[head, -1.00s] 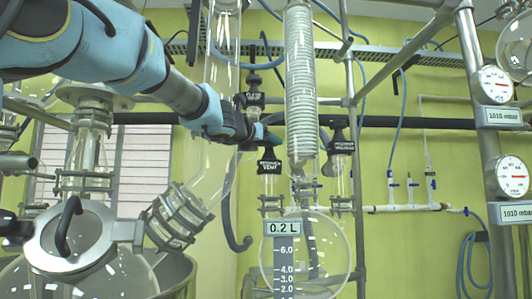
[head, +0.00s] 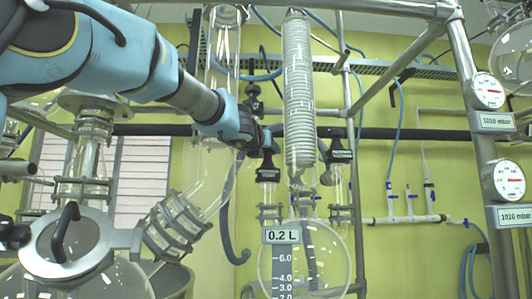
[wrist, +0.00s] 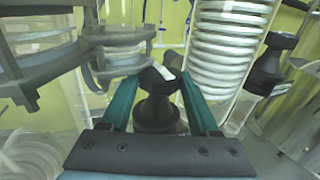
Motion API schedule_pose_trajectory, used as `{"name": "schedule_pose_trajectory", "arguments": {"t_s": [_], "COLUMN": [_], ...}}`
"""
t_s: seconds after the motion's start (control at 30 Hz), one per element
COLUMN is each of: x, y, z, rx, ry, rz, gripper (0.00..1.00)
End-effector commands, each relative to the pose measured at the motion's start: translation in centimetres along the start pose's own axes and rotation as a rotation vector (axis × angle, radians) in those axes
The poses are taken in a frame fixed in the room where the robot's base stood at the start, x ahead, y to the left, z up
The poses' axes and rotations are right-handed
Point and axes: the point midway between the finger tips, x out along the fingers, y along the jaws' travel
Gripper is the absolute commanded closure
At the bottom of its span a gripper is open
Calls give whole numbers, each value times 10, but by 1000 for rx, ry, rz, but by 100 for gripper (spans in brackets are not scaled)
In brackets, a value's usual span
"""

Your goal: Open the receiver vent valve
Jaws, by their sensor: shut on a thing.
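The receiver vent valve (head: 267,173) has a black handle on top of a clear glass neck, left of the glass coil and above the round receiver flask. My gripper (head: 268,140) reaches in from the left and is at the top of this handle, covering part of it. In the wrist view, the two teal fingers of my gripper (wrist: 160,84) stand on either side of the black handle of the valve (wrist: 156,113) and are shut on it. The handle is upright between them. The valve's lettering cannot be read now.
The glass coil (head: 300,100) stands close to the right of my gripper. A second black labelled valve (head: 340,155) is farther right, and another black-topped fitting (head: 253,98) is behind. The receiver flask (head: 325,262) hangs below. A wide glass tube (head: 222,70) is close on the left.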

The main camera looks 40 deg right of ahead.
Motion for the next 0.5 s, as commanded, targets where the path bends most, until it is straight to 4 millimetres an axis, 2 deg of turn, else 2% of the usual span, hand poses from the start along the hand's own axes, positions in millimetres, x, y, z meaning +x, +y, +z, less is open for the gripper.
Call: {"name": "schedule_pose_trajectory", "arguments": {"t_s": [0.5], "x": [1], "y": [-4], "z": [-1], "rx": [0], "ry": [-1], "rz": [172], "gripper": [94]}}
